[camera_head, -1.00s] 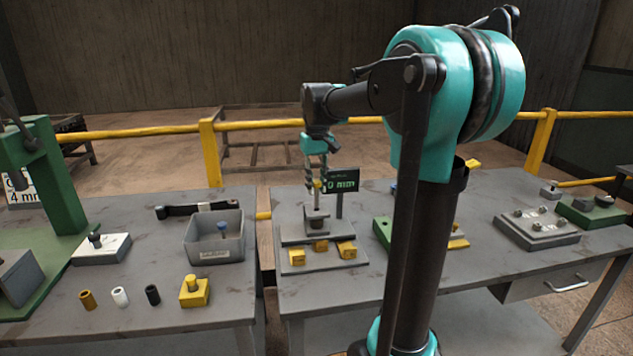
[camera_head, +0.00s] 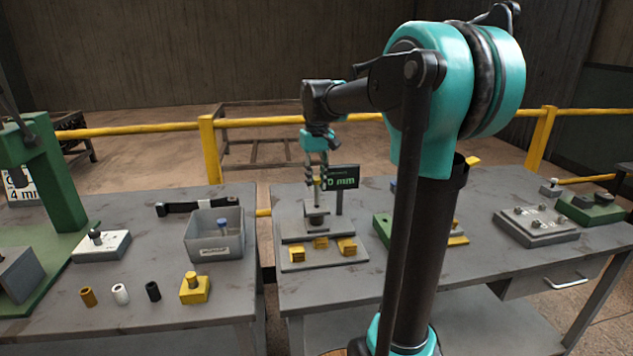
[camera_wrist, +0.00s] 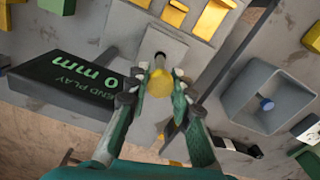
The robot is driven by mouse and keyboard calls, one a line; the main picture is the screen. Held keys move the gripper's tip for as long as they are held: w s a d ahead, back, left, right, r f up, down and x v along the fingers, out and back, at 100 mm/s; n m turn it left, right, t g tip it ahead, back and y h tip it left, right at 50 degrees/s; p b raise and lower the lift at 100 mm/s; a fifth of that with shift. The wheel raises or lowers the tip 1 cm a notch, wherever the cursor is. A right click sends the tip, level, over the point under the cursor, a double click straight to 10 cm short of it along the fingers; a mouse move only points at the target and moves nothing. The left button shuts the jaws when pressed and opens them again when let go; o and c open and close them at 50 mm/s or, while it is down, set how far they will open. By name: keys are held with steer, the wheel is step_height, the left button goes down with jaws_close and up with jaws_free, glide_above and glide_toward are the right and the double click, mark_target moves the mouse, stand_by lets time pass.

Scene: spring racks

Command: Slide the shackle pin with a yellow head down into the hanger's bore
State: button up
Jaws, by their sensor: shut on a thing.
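The shackle pin shows its yellow head (camera_wrist: 159,82) between my gripper's fingertips in the wrist view. Its grey shank (camera_wrist: 159,58) points toward the grey hanger (camera_wrist: 172,42), with a dark spot at its end. In the head view my gripper (camera_head: 317,184) hangs above the hanger (camera_head: 316,216), shut on the pin with its fingers pointing down. The pin looks roughly upright over the hanger's top. I cannot tell whether its tip is in the bore or just above it.
A display reading 0 mm (camera_head: 344,178) stands close behind and right of my gripper. Several yellow blocks (camera_head: 320,243) sit in front of the hanger. A grey bin (camera_head: 216,247) holding a blue-headed part stands on the left table, with bushings (camera_head: 121,293) before it.

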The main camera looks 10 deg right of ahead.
mark_target(317, 204)
steer(key=shift+f, duration=2.15)
steer(key=o, duration=1.5)
steer(key=shift+o, duration=0.2)
steer(key=shift+r, duration=3.5)
